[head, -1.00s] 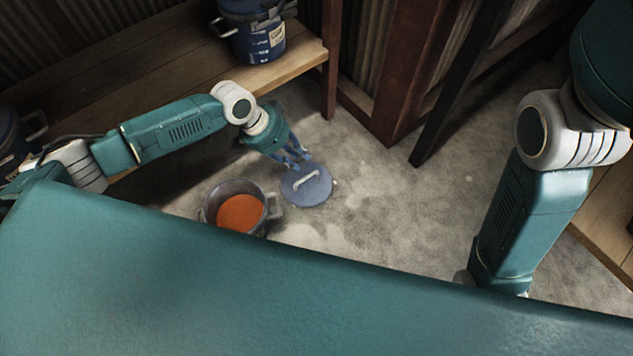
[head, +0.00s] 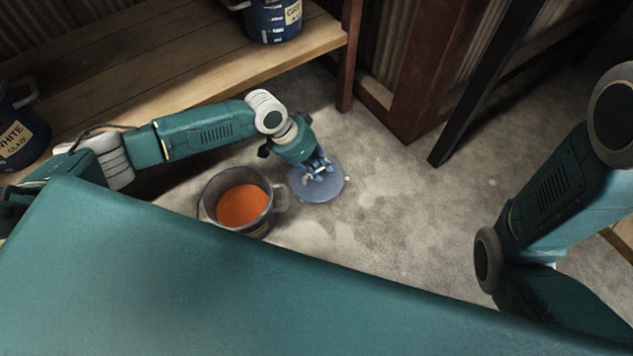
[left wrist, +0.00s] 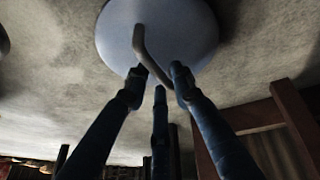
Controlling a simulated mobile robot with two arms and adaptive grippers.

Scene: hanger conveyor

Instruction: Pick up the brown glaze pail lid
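A round blue-grey lid (head: 327,190) lies on the concrete floor beside a grey pail (head: 205,203) of orange-brown glaze (head: 242,205). The lid has a bent bar handle (left wrist: 146,55). My left gripper (head: 319,172) is over the lid at its handle. In the left wrist view, its dark blue fingers (left wrist: 159,76) are spread apart around the near end of the handle. Gaps show between the fingertips, so it looks open, not clamped. The lid (left wrist: 185,30) appears flat on the floor. My right arm is at the right, but its gripper does not show.
A wooden shelf (head: 150,80) at upper left bears a blue pail (head: 273,22) and a pail labelled white glaze (head: 18,130). A brown post (head: 425,85) and a dark slanted beam (head: 480,85) stand beyond the lid. Floor right of the lid is clear.

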